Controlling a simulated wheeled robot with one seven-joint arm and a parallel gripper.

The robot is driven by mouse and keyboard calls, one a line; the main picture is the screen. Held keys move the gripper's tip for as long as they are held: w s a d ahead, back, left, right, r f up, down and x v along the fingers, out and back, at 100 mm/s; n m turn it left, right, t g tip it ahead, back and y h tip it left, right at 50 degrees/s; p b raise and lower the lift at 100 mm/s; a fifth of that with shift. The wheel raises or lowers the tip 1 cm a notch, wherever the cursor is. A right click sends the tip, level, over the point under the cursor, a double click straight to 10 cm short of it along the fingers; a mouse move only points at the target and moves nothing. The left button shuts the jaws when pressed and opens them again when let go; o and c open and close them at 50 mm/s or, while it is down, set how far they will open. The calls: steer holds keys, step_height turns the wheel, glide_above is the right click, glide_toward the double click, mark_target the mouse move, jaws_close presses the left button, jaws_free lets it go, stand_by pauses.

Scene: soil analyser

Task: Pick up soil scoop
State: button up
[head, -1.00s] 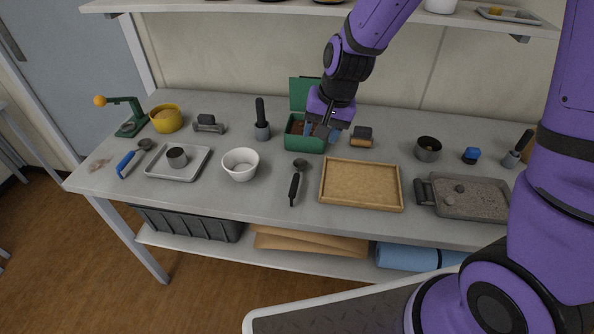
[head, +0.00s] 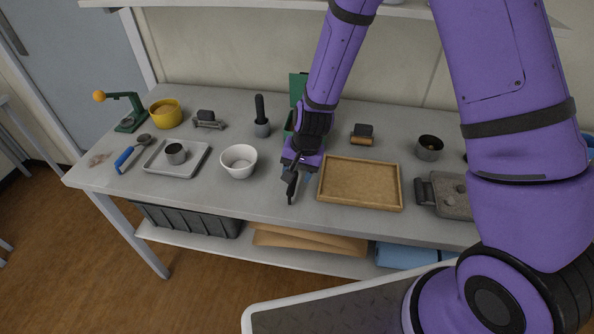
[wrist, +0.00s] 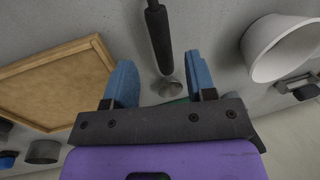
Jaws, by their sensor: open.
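A black-handled scoop (head: 291,192) lies on the bench between the white bowl and the wooden tray. In the head view my gripper hides most of it. The remaining height cannot be told. Another scoop with a blue handle (head: 124,159) lies at the far left.
The white bowl (head: 239,162) stands close left of my gripper, and the wooden tray (head: 360,204) close right. A metal tray with a cup (head: 176,153) sits farther left. Behind my gripper is a green box (head: 298,88), partly hidden. The bench front edge is near.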

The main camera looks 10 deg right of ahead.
mark_target(294, 180)
steer(key=shift+w+a+f, duration=0.1)
steer(key=shift+a+f, duration=0.1)
steer(key=shift+f, duration=0.7)
steer(key=shift+w+a+f, duration=0.15)
steer(key=shift+f, duration=0.7)
steer(key=shift+w+a+f, duration=0.1)
steer(key=shift+a+f, duration=0.1)
steer(key=shift+f, duration=0.7)
jaws_close()
